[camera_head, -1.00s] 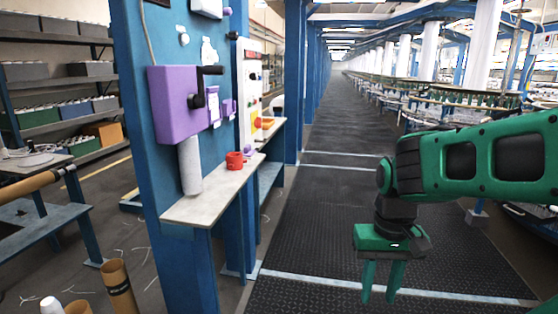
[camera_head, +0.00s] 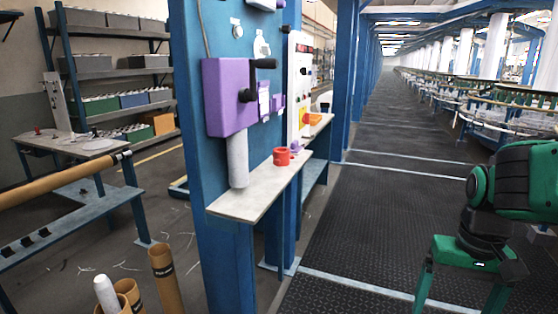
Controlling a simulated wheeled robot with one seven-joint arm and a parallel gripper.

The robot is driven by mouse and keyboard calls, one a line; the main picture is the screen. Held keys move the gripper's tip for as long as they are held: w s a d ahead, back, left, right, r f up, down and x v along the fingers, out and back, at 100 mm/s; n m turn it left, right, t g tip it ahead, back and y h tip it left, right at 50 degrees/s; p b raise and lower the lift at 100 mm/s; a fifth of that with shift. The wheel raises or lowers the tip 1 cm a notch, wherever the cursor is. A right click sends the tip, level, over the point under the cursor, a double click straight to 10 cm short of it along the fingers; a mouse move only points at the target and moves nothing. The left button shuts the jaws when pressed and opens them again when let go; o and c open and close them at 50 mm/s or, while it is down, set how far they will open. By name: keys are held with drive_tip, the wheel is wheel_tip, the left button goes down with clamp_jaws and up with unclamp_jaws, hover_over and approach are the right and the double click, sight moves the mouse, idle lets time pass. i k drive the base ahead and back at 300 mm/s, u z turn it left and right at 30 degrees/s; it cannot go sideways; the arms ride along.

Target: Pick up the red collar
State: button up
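The red collar (camera_head: 281,156) is a small ring-like piece standing on the narrow pale shelf (camera_head: 250,196) fixed to the blue column. My green gripper (camera_head: 459,296) is at the lower right, pointing down over the dark walkway. Its two fingers are spread wide with nothing between them, and their tips are near or past the bottom edge of the picture. It is well to the right of the collar and apart from it.
A purple box (camera_head: 230,98) with a black crank and a white cylinder below it hang on the blue column (camera_head: 190,130), left of the collar. A control panel (camera_head: 300,80) stands behind. Cardboard tubes (camera_head: 162,276) stand at lower left. The dark walkway (camera_head: 385,215) is clear.

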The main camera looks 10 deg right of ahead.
sight(281, 156)
drive_tip(key=k, duration=0.65)
drive_tip(key=z, duration=0.1)
drive_tip(key=i, duration=2)
drive_tip(key=u, duration=0.65)
